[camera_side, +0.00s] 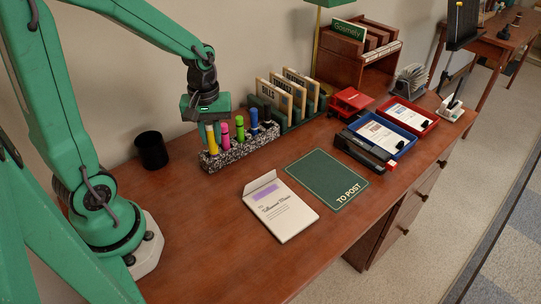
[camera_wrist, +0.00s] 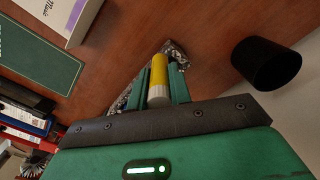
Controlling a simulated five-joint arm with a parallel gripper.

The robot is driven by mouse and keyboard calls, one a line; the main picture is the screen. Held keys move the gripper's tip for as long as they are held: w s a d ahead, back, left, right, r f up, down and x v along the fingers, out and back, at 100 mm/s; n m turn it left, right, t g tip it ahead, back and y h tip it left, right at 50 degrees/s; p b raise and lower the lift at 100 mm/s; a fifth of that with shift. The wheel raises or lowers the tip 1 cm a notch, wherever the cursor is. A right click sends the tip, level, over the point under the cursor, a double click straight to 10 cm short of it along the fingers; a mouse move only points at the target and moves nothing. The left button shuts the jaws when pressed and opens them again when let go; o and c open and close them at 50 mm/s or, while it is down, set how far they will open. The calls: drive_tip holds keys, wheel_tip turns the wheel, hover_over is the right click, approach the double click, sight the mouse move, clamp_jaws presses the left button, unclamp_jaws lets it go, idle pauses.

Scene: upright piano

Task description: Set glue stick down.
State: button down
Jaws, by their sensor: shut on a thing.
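The glue stick (camera_wrist: 159,75) has a yellow body and a pale grey end. My gripper (camera_wrist: 163,85) is shut on it, with one green finger on each side. In the side view the yellow glue stick (camera_side: 212,143) hangs upright under my gripper (camera_side: 209,130), at the left end of a black-and-white speckled holder (camera_side: 238,152). Its lower end meets the holder's top there; I cannot tell how deep it sits in a slot. The holder (camera_wrist: 177,52) is partly hidden behind the glue stick and fingers in the wrist view.
Pink (camera_side: 225,132), green (camera_side: 240,128) and blue (camera_side: 254,121) markers stand in the holder, right of the glue stick. A black cup (camera_side: 152,150) stands to the left. A letter sorter (camera_side: 290,97) is behind. An envelope (camera_side: 280,207) and green mat (camera_side: 326,180) lie in front.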

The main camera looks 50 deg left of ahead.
sight(210, 145)
drive_tip(key=shift+w+a+f, duration=0.2)
drive_tip(key=shift+a+f, duration=0.3)
drive_tip(key=shift+a, duration=0.35)
drive_tip(key=shift+w+a+f, duration=0.2)
drive_tip(key=shift+a+f, duration=0.3)
drive_tip(key=shift+a, duration=0.3)
drive_tip(key=shift+f, duration=0.15)
drive_tip(key=shift+f, duration=1.9)
drive_tip(key=c, duration=1.3)
unclamp_jaws()
drive_tip(key=shift+f, duration=0.1)
wheel_tip(210, 145, up, 12)
drive_tip(key=shift+r, duration=0.15)
